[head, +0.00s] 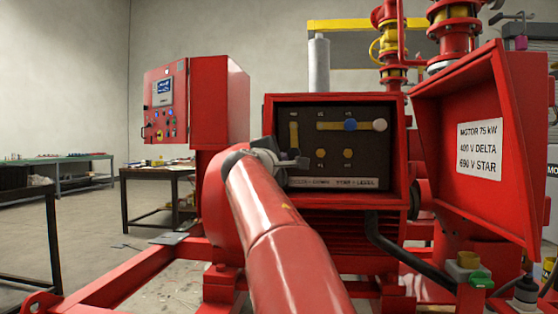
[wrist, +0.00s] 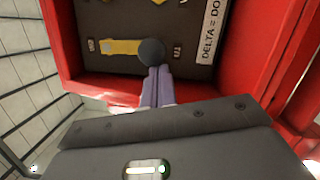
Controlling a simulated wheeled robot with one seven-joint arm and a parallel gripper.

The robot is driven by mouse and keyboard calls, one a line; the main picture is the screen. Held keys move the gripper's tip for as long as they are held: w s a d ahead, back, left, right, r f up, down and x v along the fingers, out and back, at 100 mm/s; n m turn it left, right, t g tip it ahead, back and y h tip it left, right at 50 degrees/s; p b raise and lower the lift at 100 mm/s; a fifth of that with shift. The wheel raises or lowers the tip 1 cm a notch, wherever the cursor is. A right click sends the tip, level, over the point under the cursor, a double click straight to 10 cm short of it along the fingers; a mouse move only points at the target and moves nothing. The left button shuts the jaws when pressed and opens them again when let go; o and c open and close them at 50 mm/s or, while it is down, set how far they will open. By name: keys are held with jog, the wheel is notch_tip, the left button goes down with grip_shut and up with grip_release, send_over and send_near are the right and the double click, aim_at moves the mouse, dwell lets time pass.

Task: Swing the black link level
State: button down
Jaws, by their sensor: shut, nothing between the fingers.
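The open red terminal box (head: 270,118) holds a dark panel with brass links. The black link (head: 294,133) stands upright at the panel's left, with its lower end hidden behind my gripper in the head view. In the wrist view, which is turned sideways, the brass link (wrist: 118,46) ends in a round black knob (wrist: 151,51). My gripper (head: 298,160) is shut and empty in front of the panel's lower left. Its fingertips (wrist: 158,70) are right at the knob and overlap its edge; I cannot tell if they touch.
Level brass links with a blue knob (head: 350,125) and a white knob (head: 380,125) lie to the right. A label strip (wrist: 211,32) runs along the panel's bottom. The open red cover (head: 477,110) stands at the right; a control cabinet (head: 166,102) stands left.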

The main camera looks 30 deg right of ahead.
jog(key=shift+s+d+f+n+b, duration=0.15)
jog(key=shift+s+d+n, duration=0.1)
jog(key=shift+d+n, duration=0.2)
jog(key=shift+s+d+f+n+b, duration=0.1)
jog(key=shift+s+d+n+b, duration=0.15)
jog(key=shift+n, duration=0.3)
jog(key=d+n, duration=0.1)
jog(key=s+n+t, duration=0.1)
jog(key=n, duration=0.1)
jog(key=shift+d+r, duration=0.1)
jog(key=shift+d, duration=0.3)
jog(key=s+d+r+n+t+y+p, duration=0.2)
jog(key=s+d+r+n+t+p, duration=0.1)
jog(key=n, duration=1)
notch_tip(320, 180, up, 2)
jog(key=shift+s+d+r+p, duration=0.25)
jog(key=shift+s+d+p, duration=0.2)
jog(key=shift+d+p, duration=0.6)
jog(key=shift+d, duration=0.25)
